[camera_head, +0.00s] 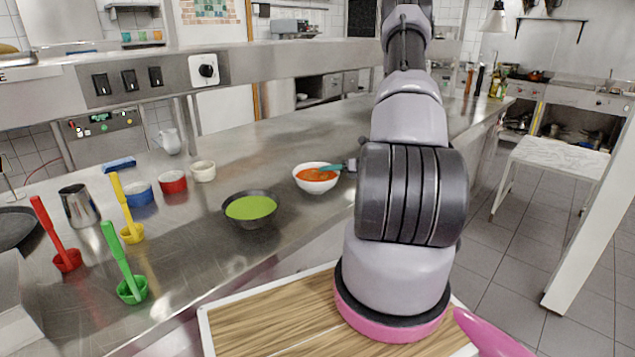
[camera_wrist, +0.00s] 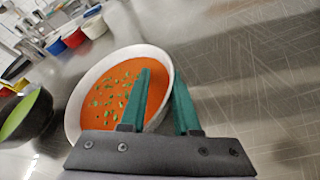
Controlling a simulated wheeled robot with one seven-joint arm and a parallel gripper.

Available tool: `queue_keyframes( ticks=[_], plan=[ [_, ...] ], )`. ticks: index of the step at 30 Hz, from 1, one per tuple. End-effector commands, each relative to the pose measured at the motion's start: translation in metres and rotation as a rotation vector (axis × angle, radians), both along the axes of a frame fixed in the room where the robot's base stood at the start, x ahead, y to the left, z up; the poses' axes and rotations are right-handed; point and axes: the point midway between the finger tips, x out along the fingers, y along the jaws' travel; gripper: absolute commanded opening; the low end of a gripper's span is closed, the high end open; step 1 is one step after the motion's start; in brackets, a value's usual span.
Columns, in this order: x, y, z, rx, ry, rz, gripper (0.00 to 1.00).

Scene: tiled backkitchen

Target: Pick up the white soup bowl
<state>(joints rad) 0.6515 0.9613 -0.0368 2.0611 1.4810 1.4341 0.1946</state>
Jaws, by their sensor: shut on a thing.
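The white soup bowl (camera_head: 318,186) holds orange soup and stands near the front edge of the steel counter. In the wrist view the white bowl (camera_wrist: 83,76) shows green bits on its soup. My gripper (camera_head: 345,166) reaches in from the right at the bowl's right rim. In the wrist view my gripper (camera_wrist: 166,85) has one teal finger inside the bowl over the soup and the other outside. It is shut on the rim between them. Whether the bowl is clear of the counter cannot be told.
A dark bowl of green soup (camera_head: 250,208) stands left of the white bowl. Further left are a white cup (camera_head: 203,171), a red cup (camera_head: 173,182), a blue cup (camera_head: 139,194), coloured ladles and a metal pitcher (camera_head: 78,205). The counter (camera_head: 290,143) behind the white bowl is clear.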

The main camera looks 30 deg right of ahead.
Motion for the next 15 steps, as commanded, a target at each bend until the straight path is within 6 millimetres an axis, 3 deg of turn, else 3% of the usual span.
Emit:
queue_keyframes(
  ticks=[1,8,15],
  plan=[
    [-0.005,0.005,-0.007,-0.002,0.015,0.013,0.0],
    [-0.004,0.005,-0.006,-0.001,0.014,0.013,0.0],
    [-0.003,0.004,0.011,-0.004,0.01,0.011,0.0]
  ],
)
